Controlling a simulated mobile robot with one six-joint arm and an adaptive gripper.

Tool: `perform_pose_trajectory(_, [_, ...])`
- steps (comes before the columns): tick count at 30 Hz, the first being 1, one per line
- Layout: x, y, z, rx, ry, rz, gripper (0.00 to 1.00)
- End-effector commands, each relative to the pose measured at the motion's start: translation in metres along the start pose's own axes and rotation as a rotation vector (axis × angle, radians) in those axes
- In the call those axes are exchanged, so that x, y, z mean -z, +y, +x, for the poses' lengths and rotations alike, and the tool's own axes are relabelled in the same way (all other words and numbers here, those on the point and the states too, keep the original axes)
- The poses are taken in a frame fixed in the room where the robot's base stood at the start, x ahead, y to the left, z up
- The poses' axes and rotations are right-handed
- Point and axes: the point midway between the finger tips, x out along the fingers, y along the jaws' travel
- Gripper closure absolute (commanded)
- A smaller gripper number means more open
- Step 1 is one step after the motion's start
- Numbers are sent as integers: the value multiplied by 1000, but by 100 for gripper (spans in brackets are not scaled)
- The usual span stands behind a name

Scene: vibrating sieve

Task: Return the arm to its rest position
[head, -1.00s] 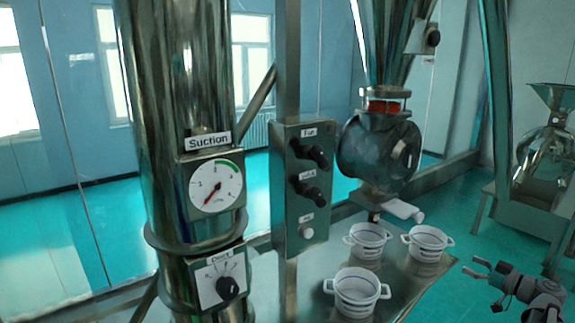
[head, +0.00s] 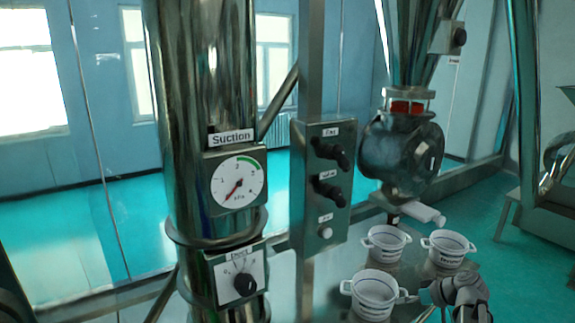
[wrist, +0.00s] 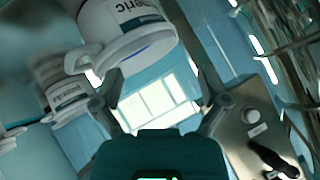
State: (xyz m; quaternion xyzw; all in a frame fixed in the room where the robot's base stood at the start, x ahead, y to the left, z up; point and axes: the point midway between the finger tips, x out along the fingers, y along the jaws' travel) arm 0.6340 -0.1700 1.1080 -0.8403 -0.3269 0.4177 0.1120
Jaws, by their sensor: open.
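My gripper (head: 440,294) is at the lower right of the head view, beside the front white pot (head: 373,296). In the wrist view its two dark fingers (wrist: 164,92) are spread, with nothing between them but a bright, window-like patch. A white labelled pot (wrist: 125,30) with a side handle fills the top of the wrist view, close to the left finger. The front of my arm is cut off by the lower edge of the head view.
Two more white pots (head: 387,242) (head: 449,249) stand behind on the metal table. A control box (head: 325,180) with black knobs is left of the pots; a knobbed panel (wrist: 250,145) shows in the wrist view. A steel column (head: 190,110) with a suction gauge (head: 238,187) stands left.

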Motion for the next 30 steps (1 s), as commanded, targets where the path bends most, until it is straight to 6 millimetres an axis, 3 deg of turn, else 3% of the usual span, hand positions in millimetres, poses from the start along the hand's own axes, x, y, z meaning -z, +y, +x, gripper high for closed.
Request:
perform_pose_trajectory(3, [-13,-22,26,-24,-107,50,6])
perform_pose_trajectory(12, [-45,-65,73,-149,-342,166,6])
perform_pose_trajectory(21, [-77,-103,102,-343,-519,251,6])
perform_pose_trajectory(30, [-101,-132,114,-562,-609,301,6])
